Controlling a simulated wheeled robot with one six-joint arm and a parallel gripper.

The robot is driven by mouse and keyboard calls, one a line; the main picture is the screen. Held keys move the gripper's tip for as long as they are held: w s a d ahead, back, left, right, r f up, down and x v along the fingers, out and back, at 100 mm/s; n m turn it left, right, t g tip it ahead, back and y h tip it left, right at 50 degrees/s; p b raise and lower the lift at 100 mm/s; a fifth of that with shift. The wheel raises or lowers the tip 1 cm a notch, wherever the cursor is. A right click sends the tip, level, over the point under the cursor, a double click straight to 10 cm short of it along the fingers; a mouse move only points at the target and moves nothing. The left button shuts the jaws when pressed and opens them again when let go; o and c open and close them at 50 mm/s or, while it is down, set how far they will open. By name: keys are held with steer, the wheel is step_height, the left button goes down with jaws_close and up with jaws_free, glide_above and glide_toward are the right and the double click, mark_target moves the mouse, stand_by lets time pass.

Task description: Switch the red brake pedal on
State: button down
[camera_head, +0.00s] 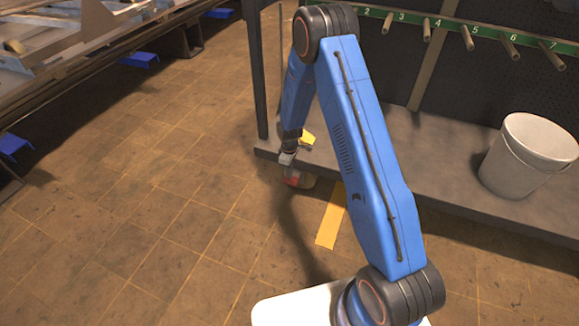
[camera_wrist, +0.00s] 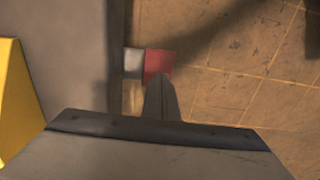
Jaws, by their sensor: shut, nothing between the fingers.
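The red brake pedal (camera_wrist: 158,62) shows in the wrist view, just beyond the tip of my gripper (camera_wrist: 160,82). A small grey piece (camera_wrist: 134,62) adjoins it on the left. In the head view the red pedal (camera_head: 293,179) shows low beside the front corner of the rack, below my gripper (camera_head: 287,158). My fingers are shut with nothing between them and point at the pedal. They overlap its near edge in the wrist view; I cannot tell whether they touch it.
A grey rack shelf (camera_head: 440,170) carries a white bucket (camera_head: 525,155) at the right. Numbered pegs (camera_head: 467,38) stick out above it. A yellow strip (camera_head: 331,222) lies on the floor. Blue pedals (camera_head: 140,59) sit under the rollers at the left. Open tiled floor (camera_head: 150,220) lies left.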

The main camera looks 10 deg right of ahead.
mark_target(289, 182)
steer(key=shift+f, duration=1.15)
steer(key=shift+s+f, duration=0.1)
steer(key=shift+f, duration=0.05)
steer(key=shift+s+a+f, duration=0.15)
steer(key=shift+f, duration=0.6)
steer(key=shift+s+a+f, duration=0.1)
steer(key=shift+s+f, duration=0.05)
steer(key=shift+f, duration=2.25)
steer(key=shift+s+a+r, duration=0.1)
steer(key=shift+r, duration=0.15)
steer(key=s+a+r, duration=0.2)
steer(key=r, duration=0.4)
steer(key=s+a+r, duration=0.2)
steer(key=s+r, duration=0.1)
steer(key=r, duration=0.3)
steer(key=shift+s, duration=0.25)
